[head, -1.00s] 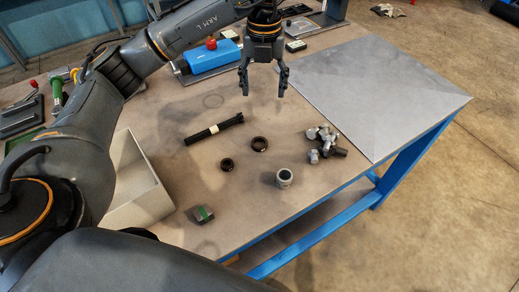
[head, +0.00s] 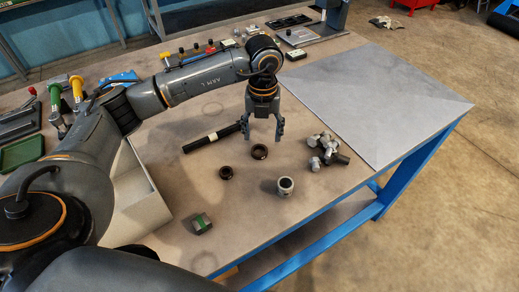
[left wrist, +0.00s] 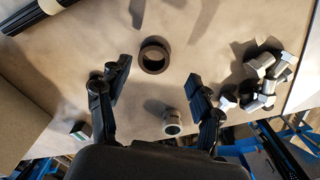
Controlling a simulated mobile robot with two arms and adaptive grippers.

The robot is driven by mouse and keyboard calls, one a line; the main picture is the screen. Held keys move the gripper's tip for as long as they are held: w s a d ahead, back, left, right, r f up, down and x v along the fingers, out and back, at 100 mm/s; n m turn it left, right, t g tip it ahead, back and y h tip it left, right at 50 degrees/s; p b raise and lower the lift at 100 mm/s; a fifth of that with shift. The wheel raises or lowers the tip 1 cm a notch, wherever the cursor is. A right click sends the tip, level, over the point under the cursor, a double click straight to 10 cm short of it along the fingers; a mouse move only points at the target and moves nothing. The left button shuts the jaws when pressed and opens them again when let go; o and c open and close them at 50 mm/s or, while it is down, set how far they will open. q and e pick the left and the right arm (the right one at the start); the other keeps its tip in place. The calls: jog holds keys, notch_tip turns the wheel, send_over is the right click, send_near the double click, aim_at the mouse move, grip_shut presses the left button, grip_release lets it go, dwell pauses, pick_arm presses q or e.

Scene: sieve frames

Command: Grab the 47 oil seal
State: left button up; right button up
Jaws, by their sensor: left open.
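Two dark rings that look like oil seals lie flat on the table. The larger ring (head: 260,151) is at the middle, and the smaller ring (head: 226,173) lies to its lower left. No size marking is readable on either. My left gripper (head: 264,132) points down, open and empty, above the table near the larger ring. In the left wrist view one dark ring (left wrist: 154,68) shows between and just beyond the open fingers (left wrist: 157,74); the other ring is not clearly visible there, perhaps behind a finger. My right gripper is not in view.
A grey metal sleeve (head: 285,187) stands near the rings, with a pile of bolts (head: 325,150) to the right. A dark shaft (head: 211,137) lies behind. A green-marked block (head: 202,223) and a pale bin (head: 135,196) are at left. A grey plate (head: 380,95) covers the right.

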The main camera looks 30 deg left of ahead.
aim_at(260, 153)
pick_arm(q)
jog(key=f+p, duration=0.1)
jog(key=f, duration=0.1)
jog(key=s+f+p, duration=0.1)
jog(key=f, duration=0.1)
jog(key=shift+a+f, duration=0.15)
jog(key=shift+a, duration=0.05)
jog(key=shift+w+f, duration=0.1)
jog(key=shift+f, duration=0.25)
jog(key=c, duration=1)
